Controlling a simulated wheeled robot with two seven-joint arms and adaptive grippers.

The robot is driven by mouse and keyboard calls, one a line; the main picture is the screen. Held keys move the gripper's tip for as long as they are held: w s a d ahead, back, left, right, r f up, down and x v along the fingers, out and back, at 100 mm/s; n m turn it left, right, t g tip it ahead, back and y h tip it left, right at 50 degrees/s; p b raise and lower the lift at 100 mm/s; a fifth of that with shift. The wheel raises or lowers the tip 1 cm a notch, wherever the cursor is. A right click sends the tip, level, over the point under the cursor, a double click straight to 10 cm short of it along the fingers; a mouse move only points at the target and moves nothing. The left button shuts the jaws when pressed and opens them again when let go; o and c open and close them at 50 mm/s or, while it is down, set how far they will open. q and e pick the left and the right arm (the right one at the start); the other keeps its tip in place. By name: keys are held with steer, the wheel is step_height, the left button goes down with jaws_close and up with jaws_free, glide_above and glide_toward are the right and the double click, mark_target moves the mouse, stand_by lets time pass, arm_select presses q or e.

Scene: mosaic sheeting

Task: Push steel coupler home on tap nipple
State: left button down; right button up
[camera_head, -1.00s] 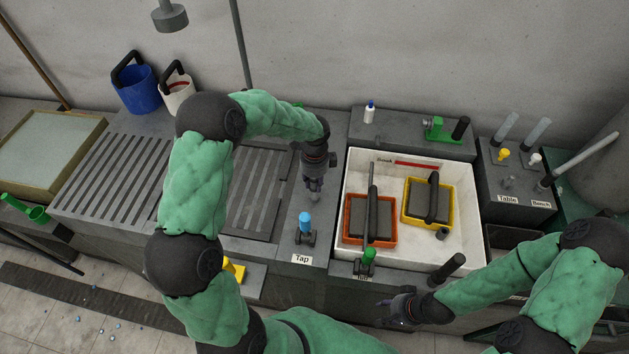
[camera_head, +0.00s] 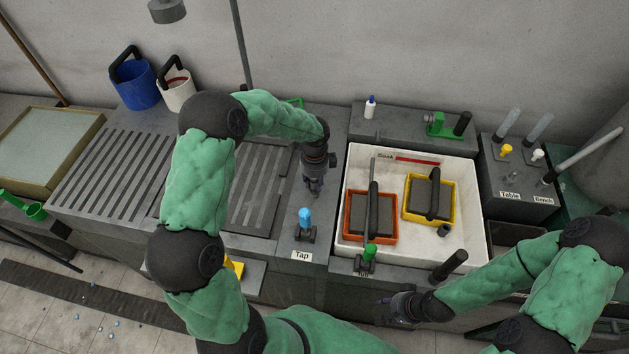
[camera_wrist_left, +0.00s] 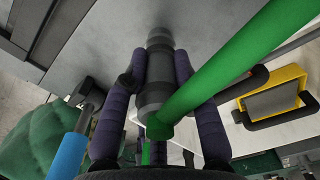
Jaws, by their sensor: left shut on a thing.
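My left gripper (camera_head: 313,187) points down over the grey counter, just behind the tap (camera_head: 304,235). In the left wrist view (camera_wrist_left: 160,75) its purple-dark fingers are shut on either side of a grey cylindrical steel coupler (camera_wrist_left: 157,70). A green tube (camera_wrist_left: 230,60) crosses in front of the coupler. The tap has a blue handle (camera_head: 305,217), also at the lower left of the left wrist view (camera_wrist_left: 68,155). The tap nipple is not clear, and I cannot tell whether the coupler touches it. My right gripper (camera_head: 390,312) hangs in front of the counter; its finger state is unclear.
Right of the tap, a white sink (camera_head: 470,215) holds an orange tray (camera_head: 347,228) and a yellow tray (camera_head: 410,205). A green-topped valve (camera_head: 369,252) stands at its front edge. A slotted drainboard (camera_head: 115,175) lies left. Buckets stand at the back.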

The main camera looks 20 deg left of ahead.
arm_select(q)
steer(key=shift+f+b, duration=0.4)
steer(key=shift+f, duration=0.3)
steer(key=c, duration=0.9)
jaws_free()
steer(key=shift+r, duration=0.1)
step_height(320, 180, up, 12)
steer(key=shift+f, duration=0.1)
